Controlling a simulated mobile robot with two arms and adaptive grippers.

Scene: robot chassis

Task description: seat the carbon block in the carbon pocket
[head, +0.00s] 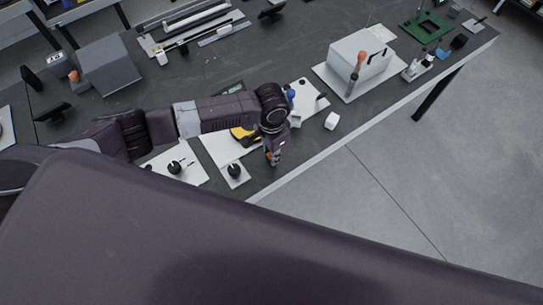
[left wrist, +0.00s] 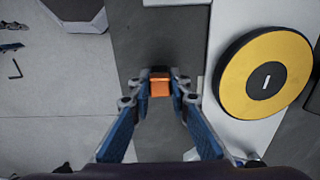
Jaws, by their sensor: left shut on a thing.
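My left gripper (head: 273,156) reaches down over the front part of the dark bench. In the left wrist view its blue-sided fingers (left wrist: 160,82) are closed on a small orange block (left wrist: 160,87). The block sits between the fingertips over the dark bench surface, apart from the pale plate at right. I cannot tell whether this block is the carbon block. In the head view only a small orange spot shows at the fingertips. No pocket can be made out for certain in either view. My right gripper is not in view.
A yellow disc with a black hub (left wrist: 265,76) lies on a pale plate, right of the fingers. A small plate with a black knob (head: 235,171) is left of the gripper. A white block (head: 332,120) and white box (head: 356,60) stand to the right. The bench's front edge is close.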

